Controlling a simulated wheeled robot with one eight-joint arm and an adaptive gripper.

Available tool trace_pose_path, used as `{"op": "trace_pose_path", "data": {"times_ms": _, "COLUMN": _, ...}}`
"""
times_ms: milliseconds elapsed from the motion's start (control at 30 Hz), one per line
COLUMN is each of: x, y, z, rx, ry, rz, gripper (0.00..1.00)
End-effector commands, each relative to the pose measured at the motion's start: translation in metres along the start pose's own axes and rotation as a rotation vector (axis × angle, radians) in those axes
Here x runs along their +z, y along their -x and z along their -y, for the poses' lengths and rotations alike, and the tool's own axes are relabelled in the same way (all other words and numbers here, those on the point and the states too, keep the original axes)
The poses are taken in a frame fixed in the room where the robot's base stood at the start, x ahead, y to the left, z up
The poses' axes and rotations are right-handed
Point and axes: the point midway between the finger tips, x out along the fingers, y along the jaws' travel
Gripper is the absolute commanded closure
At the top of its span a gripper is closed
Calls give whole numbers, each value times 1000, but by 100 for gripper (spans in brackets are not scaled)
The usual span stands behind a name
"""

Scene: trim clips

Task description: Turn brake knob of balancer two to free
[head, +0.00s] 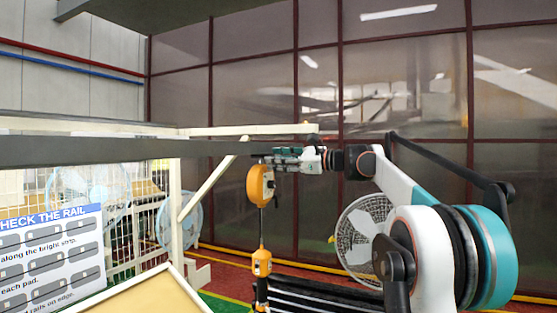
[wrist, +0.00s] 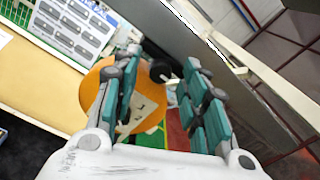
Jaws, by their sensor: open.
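One orange balancer (head: 260,187) hangs below a dark beam in the head view, with a cable running down from it. No number can be read on it, so I cannot tell whether it is balancer two. My gripper (head: 274,158) is at the balancer's top right, level with the beam. In the wrist view the orange housing (wrist: 92,92) lies beyond and partly behind the left finger. A small dark round part, perhaps the brake knob (wrist: 160,71), shows between the fingertips of my gripper (wrist: 161,63). The jaws are apart with a gap around it; contact is unclear. Any free marking is unreadable.
The dark beam (head: 90,150) runs close above the balancer. A sign board (head: 50,255) and a tan tabletop (head: 150,295) are at the lower left. A fan (head: 365,235) stands behind my arm. An orange lower fitting (head: 262,263) hangs on the cable.

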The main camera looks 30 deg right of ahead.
Motion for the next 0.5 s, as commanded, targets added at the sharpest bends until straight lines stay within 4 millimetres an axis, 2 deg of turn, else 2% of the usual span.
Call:
{"op": "trace_pose_path", "data": {"times_ms": 167, "x": 0, "y": 0, "z": 0, "rx": 0, "ry": 0, "rz": 0, "gripper": 60}}
{"op": "trace_pose_path", "data": {"times_ms": 333, "x": 0, "y": 0, "z": 0, "rx": 0, "ry": 0, "rz": 0, "gripper": 98}}
{"op": "trace_pose_path", "data": {"times_ms": 500, "x": 0, "y": 0, "z": 0, "rx": 0, "ry": 1, "rz": 0, "gripper": 100}}
